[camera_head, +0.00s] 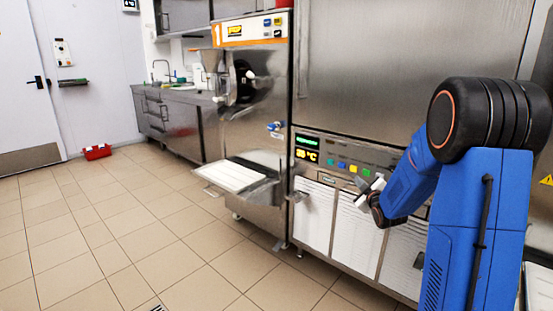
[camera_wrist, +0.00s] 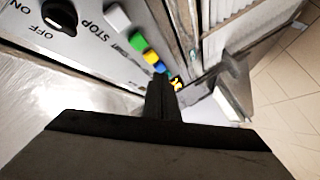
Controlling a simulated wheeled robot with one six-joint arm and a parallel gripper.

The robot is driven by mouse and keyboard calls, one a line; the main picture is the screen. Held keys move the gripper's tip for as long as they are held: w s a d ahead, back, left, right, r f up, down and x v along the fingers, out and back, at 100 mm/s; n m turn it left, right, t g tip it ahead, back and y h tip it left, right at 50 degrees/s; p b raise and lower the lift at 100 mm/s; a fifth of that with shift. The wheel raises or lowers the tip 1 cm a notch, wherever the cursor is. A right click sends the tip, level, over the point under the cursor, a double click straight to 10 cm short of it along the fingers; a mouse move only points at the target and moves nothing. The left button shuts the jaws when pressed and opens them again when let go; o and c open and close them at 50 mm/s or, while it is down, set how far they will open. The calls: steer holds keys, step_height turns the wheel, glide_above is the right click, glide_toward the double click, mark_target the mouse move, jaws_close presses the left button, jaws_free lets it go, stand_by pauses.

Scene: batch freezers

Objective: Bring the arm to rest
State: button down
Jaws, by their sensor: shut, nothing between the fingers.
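My arm rises on its blue column at the right of the head view, with its forearm sloping down to the left. My gripper (camera_head: 368,192) is at its end, in front of the steel machine's control panel (camera_head: 345,158). It also shows in the wrist view (camera_wrist: 163,85), where its dark fingers are together with nothing between them. In that view the panel's coloured buttons (camera_wrist: 151,57) and black ON/OFF knob (camera_wrist: 60,15) are close by. I cannot tell whether the fingertips touch the panel.
A batch freezer (camera_head: 250,110) with a white drop shelf (camera_head: 232,175) stands left of the panel. White louvred doors (camera_head: 352,235) lie below the panel. A red box (camera_head: 97,151) is on the floor by the far wall. The tiled floor (camera_head: 130,230) at left is clear.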

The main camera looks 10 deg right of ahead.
steer(key=s+a+m+g, duration=0.3)
steer(key=s+a, duration=0.4)
steer(key=s, duration=0.9)
steer(key=s+a+m+g+y, duration=0.1)
steer(key=s+a+g, duration=0.4)
steer(key=s, duration=1.2)
steer(key=s+a+m+g, duration=0.4)
steer(key=s+a, duration=0.5)
steer(key=s, duration=0.8)
steer(key=shift+a+m+y, duration=0.15)
steer(key=shift+m+y, duration=0.15)
steer(key=shift+y, duration=0.1)
stand_by(2.6)
